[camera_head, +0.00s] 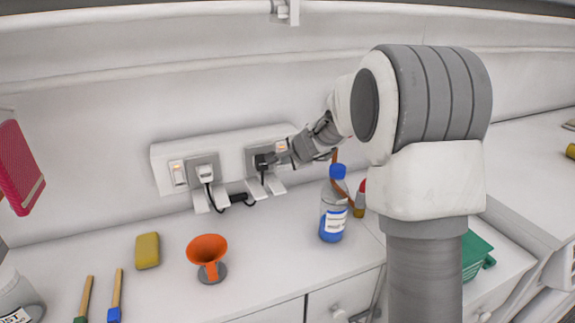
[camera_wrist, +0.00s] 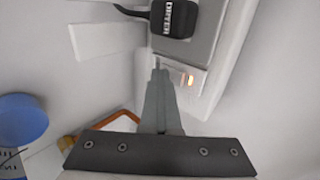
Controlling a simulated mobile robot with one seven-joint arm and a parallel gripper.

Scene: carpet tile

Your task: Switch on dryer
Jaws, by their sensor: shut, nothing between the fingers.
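A white socket panel (camera_head: 222,151) on the back wall holds two sockets. The right socket has a black plug (camera_head: 262,161); in the wrist view this plug (camera_wrist: 173,18) carries a label that seems to read DRYER, upside down. Beside it is a white rocker switch (camera_head: 281,146); in the wrist view the switch (camera_wrist: 187,79) shows a small orange glow. My gripper (camera_wrist: 159,68) is shut and empty, its tips just left of the switch in that view. I cannot tell whether they touch it. In the head view my gripper (camera_head: 278,159) is at the panel's right end, partly hiding it.
On the counter stand a blue-capped bottle (camera_head: 333,212), close below my arm, an orange funnel (camera_head: 208,252) and a yellow sponge (camera_head: 147,250). Black cables (camera_head: 239,199) hang below the panel.

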